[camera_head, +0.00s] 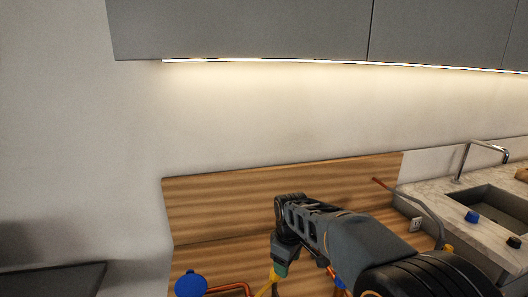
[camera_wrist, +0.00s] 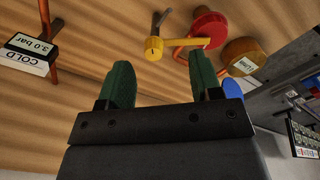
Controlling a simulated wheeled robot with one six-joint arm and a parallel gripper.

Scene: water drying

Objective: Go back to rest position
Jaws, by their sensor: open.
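My gripper (camera_wrist: 163,80) shows in the wrist view with its two green fingers apart and nothing between them. In the head view, my arm reaches from the lower right toward the wooden panel (camera_head: 215,200), and my gripper (camera_head: 279,268) points downward at its end, partly hidden by the arm. Beyond the fingers in the wrist view are a yellow valve handle (camera_wrist: 154,48) and a red round knob (camera_wrist: 209,28). Neither visibly touches the fingers.
A blue round handle (camera_head: 191,284) and copper pipe stand at the lower left of the panel. A marble counter with a sink (camera_head: 495,206) is at right. Grey cupboards (camera_head: 240,30) hang above. A "COLD" label (camera_wrist: 27,60) hangs at left in the wrist view.

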